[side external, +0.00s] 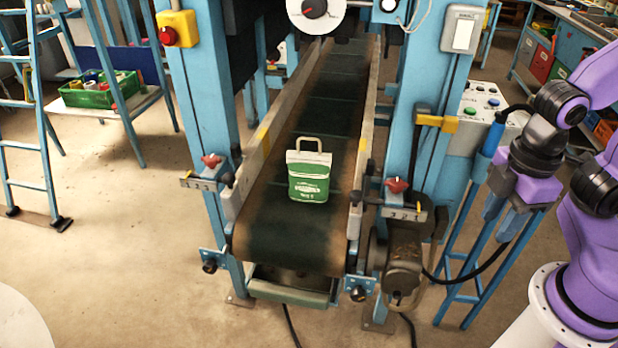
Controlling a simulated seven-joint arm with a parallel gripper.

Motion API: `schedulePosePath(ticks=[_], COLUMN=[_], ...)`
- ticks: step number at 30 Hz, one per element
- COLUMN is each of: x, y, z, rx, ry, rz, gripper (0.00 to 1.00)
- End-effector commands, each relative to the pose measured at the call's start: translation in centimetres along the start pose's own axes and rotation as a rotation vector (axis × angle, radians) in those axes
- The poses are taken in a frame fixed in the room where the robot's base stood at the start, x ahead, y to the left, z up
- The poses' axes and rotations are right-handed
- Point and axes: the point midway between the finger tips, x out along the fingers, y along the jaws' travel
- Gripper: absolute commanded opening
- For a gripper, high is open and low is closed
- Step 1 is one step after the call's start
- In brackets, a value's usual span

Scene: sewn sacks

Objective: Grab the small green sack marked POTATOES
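A small green and white sack (309,182) with a tan loop handle on top is on the dark conveyor belt, near the belt's front end. Its front has white printing too small to read, so I cannot confirm the word POTATOES. No other sack shows. My gripper (503,215) hangs at the right, beyond the machine's right post and well apart from the sack. Its two fingers point down and appear spread, with nothing seen between them.
Blue posts (200,90) flank the conveyor belt (290,235), and low side rails edge it. A green crate (98,92) sits at the back left.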

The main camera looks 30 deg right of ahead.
Motion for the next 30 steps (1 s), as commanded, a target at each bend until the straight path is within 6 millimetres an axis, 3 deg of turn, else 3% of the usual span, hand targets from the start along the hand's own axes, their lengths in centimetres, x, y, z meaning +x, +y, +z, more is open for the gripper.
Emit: schedulePosePath(ticks=[5, 17, 30], x=[0.2, 2.2, 6.8], y=[2.2, 11.7, 20.7], z=[-2.4, -12.1, -22.7], rx=[-0.074, -0.375, -0.66], ry=[-0.087, -0.473, -0.938], rz=[0.071, 0.349, 0.611], gripper=[0.38, 0.38, 0.38])
